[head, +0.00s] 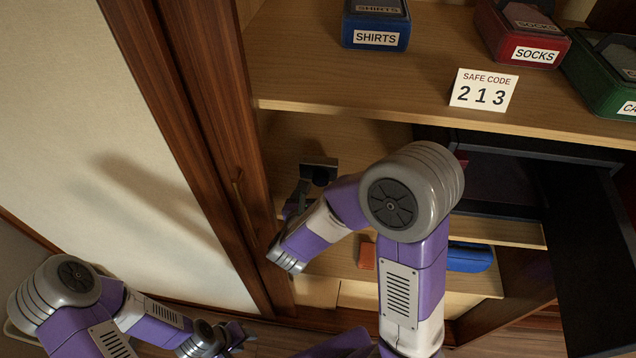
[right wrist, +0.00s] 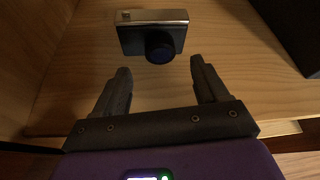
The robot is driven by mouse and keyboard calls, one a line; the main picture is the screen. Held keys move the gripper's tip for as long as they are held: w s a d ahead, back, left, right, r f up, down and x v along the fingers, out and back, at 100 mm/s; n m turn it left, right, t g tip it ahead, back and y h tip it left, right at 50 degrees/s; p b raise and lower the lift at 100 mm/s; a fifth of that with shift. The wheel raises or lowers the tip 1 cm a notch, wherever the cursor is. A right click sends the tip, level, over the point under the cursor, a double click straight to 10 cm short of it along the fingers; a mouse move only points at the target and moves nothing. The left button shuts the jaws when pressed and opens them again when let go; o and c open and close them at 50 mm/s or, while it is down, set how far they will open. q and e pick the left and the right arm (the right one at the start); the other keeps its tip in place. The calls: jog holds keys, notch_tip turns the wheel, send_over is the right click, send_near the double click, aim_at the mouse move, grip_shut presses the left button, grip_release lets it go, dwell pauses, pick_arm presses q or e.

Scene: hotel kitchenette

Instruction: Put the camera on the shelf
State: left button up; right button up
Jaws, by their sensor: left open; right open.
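The camera (right wrist: 152,38), black with a silver top and a round lens, stands on a wooden shelf board (right wrist: 150,85) in the right wrist view. It also shows in the head view (head: 320,173), small and partly hidden by my right arm. My right gripper (right wrist: 160,78) is open and empty, its fingertips just short of the camera and apart from it. In the head view my right gripper (head: 297,200) is largely hidden by its own wrist. My left gripper (head: 237,338) is low at the left, open, away from the shelves.
A black safe (head: 510,142) stands open to the right, its door (head: 590,245) swung outward. The upper shelf (head: 350,85) holds blue SHIRTS (head: 376,25), red SOCKS (head: 522,35) and green (head: 605,75) boxes and a safe code card (head: 483,91). A blue item (head: 470,257) lies lower.

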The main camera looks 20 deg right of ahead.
jog(key=v, duration=0.6)
jog(key=shift+p, duration=0.3)
